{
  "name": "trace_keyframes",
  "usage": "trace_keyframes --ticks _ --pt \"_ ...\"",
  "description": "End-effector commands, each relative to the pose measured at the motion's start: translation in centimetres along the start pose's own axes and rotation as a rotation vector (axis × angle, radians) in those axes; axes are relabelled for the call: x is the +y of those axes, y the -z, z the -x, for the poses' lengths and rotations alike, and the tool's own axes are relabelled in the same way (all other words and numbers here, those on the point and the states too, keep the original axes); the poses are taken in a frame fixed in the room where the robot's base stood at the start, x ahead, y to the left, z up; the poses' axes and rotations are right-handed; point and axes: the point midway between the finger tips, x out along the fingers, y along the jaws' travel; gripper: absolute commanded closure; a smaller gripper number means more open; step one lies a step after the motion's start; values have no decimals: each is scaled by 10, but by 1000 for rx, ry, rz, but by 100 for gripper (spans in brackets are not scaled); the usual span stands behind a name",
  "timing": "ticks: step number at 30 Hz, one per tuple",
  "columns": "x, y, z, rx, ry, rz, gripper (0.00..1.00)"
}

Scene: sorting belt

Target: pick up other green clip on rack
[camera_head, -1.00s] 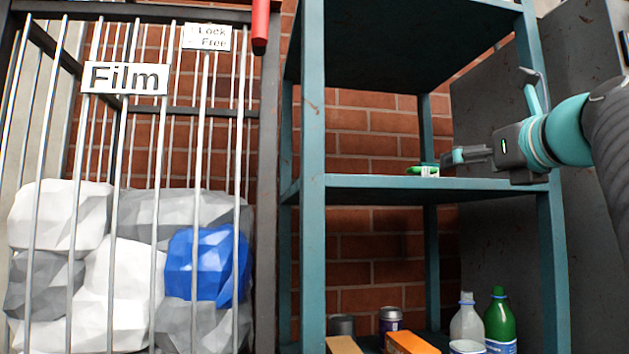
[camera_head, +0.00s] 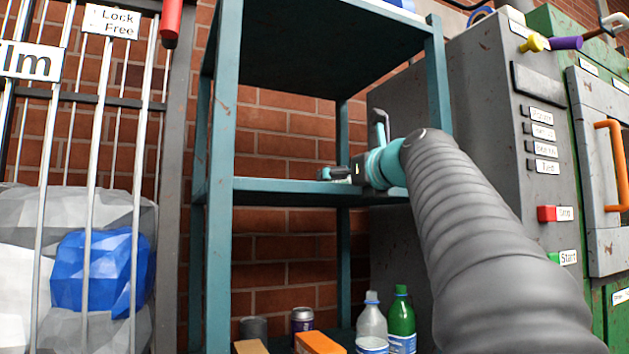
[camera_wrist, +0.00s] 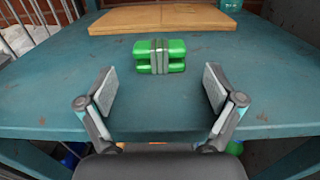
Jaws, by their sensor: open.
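The green clip (camera_wrist: 146,50), two green bars with a grey band around the middle, lies on the teal rack's middle shelf (camera_wrist: 60,75) in the wrist view. My gripper (camera_wrist: 160,86) is open, one finger to each side, with the clip ahead of and between them. The fingers are apart from the clip and nothing is between the pads. In the head view my gripper (camera_head: 324,174) is just above the shelf's front edge (camera_head: 285,186), and it largely hides the clip there.
A flat brown board (camera_wrist: 120,20) lies behind the clip. Rack posts (camera_head: 222,150) stand at the shelf's corners. Bottles (camera_head: 402,322), a can (camera_head: 301,320) and boxes are below. A grey machine (camera_head: 490,160) stands right, a barred cage (camera_head: 95,150) left.

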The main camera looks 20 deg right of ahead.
Motion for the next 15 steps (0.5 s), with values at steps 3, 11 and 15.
trace_keyframes --ticks 3,11,15 --pt "1 -1 -18 1 -3 1 8" --pt "0 -1 -24 -1 1 0 8" --pt "0 0 -24 -1 0 0 33"
